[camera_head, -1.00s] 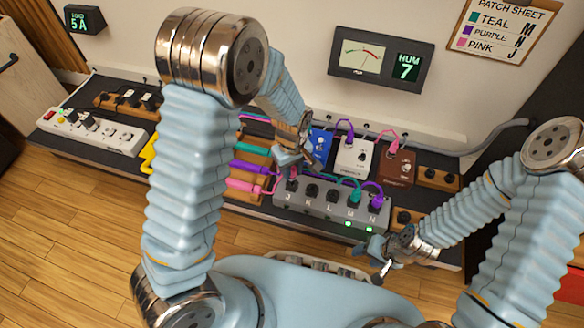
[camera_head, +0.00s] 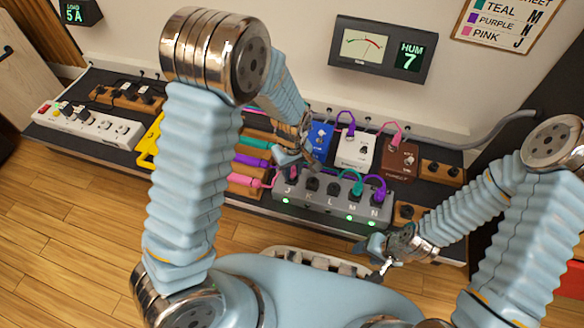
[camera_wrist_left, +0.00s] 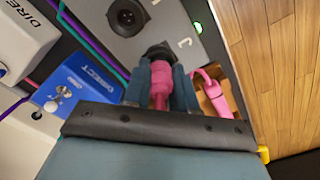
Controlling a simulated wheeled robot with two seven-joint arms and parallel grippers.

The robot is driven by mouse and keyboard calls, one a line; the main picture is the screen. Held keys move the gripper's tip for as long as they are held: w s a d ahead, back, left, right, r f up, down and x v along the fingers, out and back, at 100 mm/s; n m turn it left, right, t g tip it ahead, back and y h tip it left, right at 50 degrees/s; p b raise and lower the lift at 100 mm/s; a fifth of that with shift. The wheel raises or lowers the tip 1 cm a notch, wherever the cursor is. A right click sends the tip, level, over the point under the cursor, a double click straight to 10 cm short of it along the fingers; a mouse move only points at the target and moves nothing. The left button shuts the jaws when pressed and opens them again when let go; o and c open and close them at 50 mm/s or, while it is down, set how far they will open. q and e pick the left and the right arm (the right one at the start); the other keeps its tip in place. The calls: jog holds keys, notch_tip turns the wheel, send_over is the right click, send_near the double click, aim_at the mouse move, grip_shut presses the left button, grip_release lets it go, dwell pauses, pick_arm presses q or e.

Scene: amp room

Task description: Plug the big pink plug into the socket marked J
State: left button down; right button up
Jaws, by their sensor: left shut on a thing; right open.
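The big pink plug (camera_wrist_left: 160,86) is between the fingers of my left gripper (camera_wrist_left: 161,92) in the left wrist view. Its dark front end meets the grey socket box at the socket beside the letter J. How deep it sits cannot be told. In the head view my left gripper (camera_head: 290,162) is over the left end of the grey socket box (camera_head: 330,204), at J, and hides most of the plug. A green light beside J is lit. Teal (camera_head: 356,184) and purple (camera_head: 375,186) plugs sit at M and N. My right gripper (camera_head: 378,264) is open and empty, in front of the box.
Blue (camera_head: 320,141), white (camera_head: 354,149) and brown (camera_head: 400,161) pedals stand behind the box. Wooden holders with teal, purple and pink leads (camera_head: 249,182) lie to its left. A white power strip (camera_head: 85,126) is far left. A patch sheet (camera_head: 509,22) hangs on the wall.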

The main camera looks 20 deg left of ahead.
pick_arm(q)
jog(key=c, duration=0.8)
grip_release()
jog(key=shift+r, duration=0.1)
notch_tip(320, 180, up, 14)
jog(key=p, duration=0.4)
jog(key=shift+f, duration=0.2)
